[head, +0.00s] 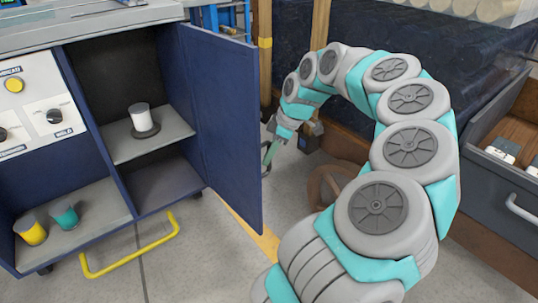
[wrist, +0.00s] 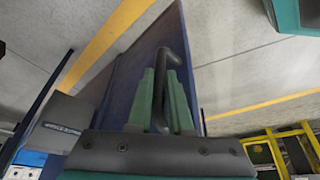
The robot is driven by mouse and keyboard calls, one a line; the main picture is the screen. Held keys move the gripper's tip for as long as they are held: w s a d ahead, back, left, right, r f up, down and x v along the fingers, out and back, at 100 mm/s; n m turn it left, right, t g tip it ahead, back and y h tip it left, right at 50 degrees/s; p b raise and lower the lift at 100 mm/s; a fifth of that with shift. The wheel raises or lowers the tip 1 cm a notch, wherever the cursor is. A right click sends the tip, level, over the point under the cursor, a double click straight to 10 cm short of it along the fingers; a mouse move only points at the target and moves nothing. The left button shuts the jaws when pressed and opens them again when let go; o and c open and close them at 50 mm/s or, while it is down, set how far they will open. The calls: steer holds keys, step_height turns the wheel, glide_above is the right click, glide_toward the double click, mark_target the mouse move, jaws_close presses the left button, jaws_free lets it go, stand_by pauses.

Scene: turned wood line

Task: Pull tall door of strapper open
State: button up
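The strapper's tall door (head: 222,120) is a dark blue panel. It stands swung wide open from the right side of the cabinet, with its free edge toward me. My gripper (head: 268,155) is at the far side of that free edge, partly hidden by the door in the head view. In the wrist view the green fingers of my gripper (wrist: 161,100) lie close on both sides of the dark door handle (wrist: 172,55) and appear shut on it. The blue door (wrist: 140,65) fills the middle behind them.
Inside the open bay a white spool (head: 140,117) stands on a shelf. Yellow (head: 32,232) and teal (head: 65,216) cups stand in the lower left bay. A yellow rail (head: 130,252) juts out low. An open drawer (head: 505,165) is at right. Floor before the cabinet is clear.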

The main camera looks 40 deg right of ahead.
steer(key=o, duration=0.4)
steer(key=shift+o, duration=0.2)
steer(key=shift+r, duration=0.15)
steer(key=p+v, duration=0.1)
steer(key=v, duration=0.6)
steer(key=shift+r, duration=0.25)
steer(key=shift+s, duration=0.15)
